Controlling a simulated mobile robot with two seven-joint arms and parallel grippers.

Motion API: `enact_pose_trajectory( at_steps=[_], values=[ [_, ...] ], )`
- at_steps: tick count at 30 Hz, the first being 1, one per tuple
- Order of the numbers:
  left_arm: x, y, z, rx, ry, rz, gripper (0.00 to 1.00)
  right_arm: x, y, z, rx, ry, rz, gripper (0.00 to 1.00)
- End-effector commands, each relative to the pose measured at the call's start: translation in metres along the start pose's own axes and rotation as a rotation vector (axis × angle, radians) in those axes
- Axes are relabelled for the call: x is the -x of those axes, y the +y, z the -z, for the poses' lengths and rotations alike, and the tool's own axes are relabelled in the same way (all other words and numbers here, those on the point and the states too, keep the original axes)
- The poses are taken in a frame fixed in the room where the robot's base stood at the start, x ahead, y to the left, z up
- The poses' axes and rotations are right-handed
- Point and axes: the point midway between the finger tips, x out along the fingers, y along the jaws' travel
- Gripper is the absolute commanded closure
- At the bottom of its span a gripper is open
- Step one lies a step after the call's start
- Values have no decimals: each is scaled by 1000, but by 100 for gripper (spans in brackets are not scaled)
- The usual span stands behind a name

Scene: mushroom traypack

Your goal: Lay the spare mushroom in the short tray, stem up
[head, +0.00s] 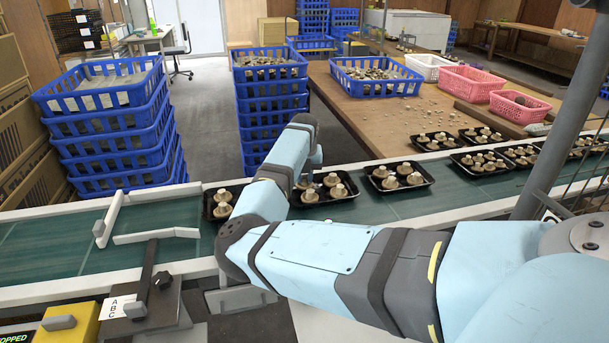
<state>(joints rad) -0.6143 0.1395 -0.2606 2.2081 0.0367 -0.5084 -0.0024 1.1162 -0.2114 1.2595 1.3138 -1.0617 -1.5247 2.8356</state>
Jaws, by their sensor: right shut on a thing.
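My right arm reaches in from the right across the belt. Its gripper (312,165) points down over a black tray (350,196) in the middle of the belt. The gripper is shut on the spare mushroom, which is small and hard to tell from the mushrooms below. Several pale brown mushrooms (338,191) sit stem up in that tray; its left part is partly covered by my arm. Another black tray (208,216) just to the left shows two mushrooms (222,211), the rest hidden by my arm. My left gripper is not in view.
A tray (430,181) to the right holds several stem-up mushrooms, and more filled trays follow along the green belt (70,250). White guide bars (155,236) lie across the belt at left. Blue crate stacks (115,150) and a wooden table (380,115) stand behind.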

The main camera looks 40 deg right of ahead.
Motion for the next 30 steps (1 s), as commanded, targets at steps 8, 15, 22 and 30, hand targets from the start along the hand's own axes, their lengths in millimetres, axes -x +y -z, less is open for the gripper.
enact_pose_trajectory(
  at_steps=[8, 15, 22, 30],
  values=[
    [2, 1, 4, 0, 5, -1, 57, -4, 0, 0, 0, 0, -1, 72],
    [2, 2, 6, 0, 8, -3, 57, -4, 0, 0, 0, 0, 0, 49],
    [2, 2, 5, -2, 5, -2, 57, 0, 0, 0, 0, -1, 0, 49],
    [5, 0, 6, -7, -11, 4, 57, 53, 0, 0, 0, -3, -1, 49]
  ],
)
